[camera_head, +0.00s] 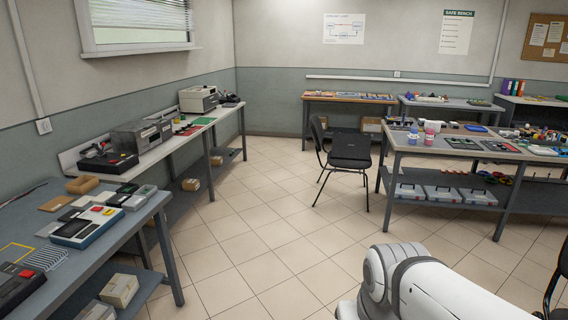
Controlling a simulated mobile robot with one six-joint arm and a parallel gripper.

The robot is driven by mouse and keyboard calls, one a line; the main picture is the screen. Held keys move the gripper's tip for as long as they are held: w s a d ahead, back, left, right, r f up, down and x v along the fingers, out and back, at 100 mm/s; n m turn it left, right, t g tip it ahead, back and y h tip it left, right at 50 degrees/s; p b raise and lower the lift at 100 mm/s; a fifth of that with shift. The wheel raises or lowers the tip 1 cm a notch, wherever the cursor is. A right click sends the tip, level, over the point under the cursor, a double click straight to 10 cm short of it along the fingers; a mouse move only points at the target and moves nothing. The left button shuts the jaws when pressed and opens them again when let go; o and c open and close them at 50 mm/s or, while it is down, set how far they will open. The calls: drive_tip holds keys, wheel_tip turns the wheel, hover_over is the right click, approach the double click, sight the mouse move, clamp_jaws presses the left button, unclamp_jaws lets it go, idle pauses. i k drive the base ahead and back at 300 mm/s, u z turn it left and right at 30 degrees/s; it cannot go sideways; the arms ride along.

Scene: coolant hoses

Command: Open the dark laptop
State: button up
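A flat dark slab (351,146) lies on the seat of the black chair (318,134) in the middle of the room. It may be the dark laptop, closed, but it is too small and dark to tell it apart surely from the seat. No open laptop screen shows anywhere. My gripper is not in view. Only a white part of my own arm shows at the bottom right, well apart from the chair.
A workbench (165,205) with instruments runs along the left. A bench (455,152) with bottles, trays and tools stands right of the chair, with lidded boxes (443,193) on its shelf. The tiled floor (255,235) between is clear. Another chair (556,290) is cut off lower right.

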sight(349, 144)
drive_tip(key=z, duration=0.15)
drive_tip(key=i, duration=1.6)
drive_tip(key=z, duration=0.2)
drive_tip(key=i, duration=1.6)
drive_tip(key=z, duration=0.15)
drive_tip(key=i, duration=3.05)
drive_tip(key=k, duration=0.65)
drive_tip(key=z, duration=0.4)
drive_tip(key=i, duration=1.35)
drive_tip(key=u, duration=0.35)
